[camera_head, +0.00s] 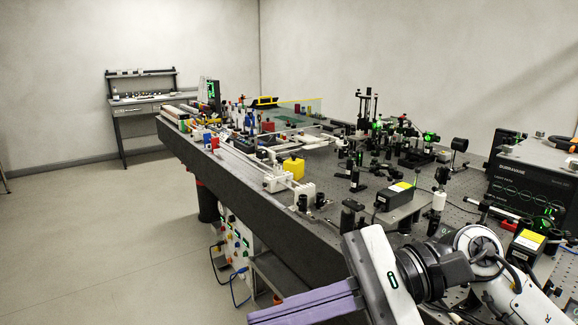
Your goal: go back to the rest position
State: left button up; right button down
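My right gripper (305,305) is in the lower middle of the head view, at the end of my white and black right arm, which comes in from the right. Its purple fingers point left and are partly cut off by the bottom edge of the picture. I cannot tell whether they are apart or together, and I see nothing held in them. The gripper shows in front of the near side of the optical bench (285,222). My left gripper and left arm are not in view.
The bench top is crowded with optical mounts, a yellow block (294,168) and a black laser box (394,195). A large black unit (520,190) stands at the right. A side desk (142,103) is at the far wall. The floor (110,230) at left is clear.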

jog(key=w+d+m+t+y, duration=0.1)
jog(key=w+m+t+y, duration=0.25)
jog(key=m, duration=0.55)
jog(key=w+m+t+y, duration=0.2)
jog(key=m+t+y, duration=0.25)
jog(key=m, duration=0.55)
jog(key=w+d+f+m+t+h, duration=0.35)
jog(key=f+m+t+h, duration=0.3)
jog(key=m, duration=0.45)
jog(key=w+d+f+m+t+h, duration=0.2)
jog(key=d+f+m+t+h, duration=0.4)
jog(key=m, duration=0.6)
jog(key=s+d+f+m+g+h, duration=0.25)
jog(key=f+m, duration=0.35)
jog(key=f, duration=0.3)
jog(key=s+d+f+m+g+h, duration=0.1)
jog(key=s+d+f+m+h, duration=0.25)
jog(key=f, duration=0.55)
jog(key=s+d+f+m+g+h, duration=0.1)
jog(key=s+f+m+g+h, duration=0.1)
jog(key=s+f+m+g, duration=0.4)
jog(key=s+f+m, duration=0.4)
jog(key=s+f, duration=0.4)
jog(key=f, duration=0.2)
jog(key=shift+s+d, duration=0.3)
jog(key=shift+s, duration=0.1)
jog(key=shift+w+r, duration=0.1)
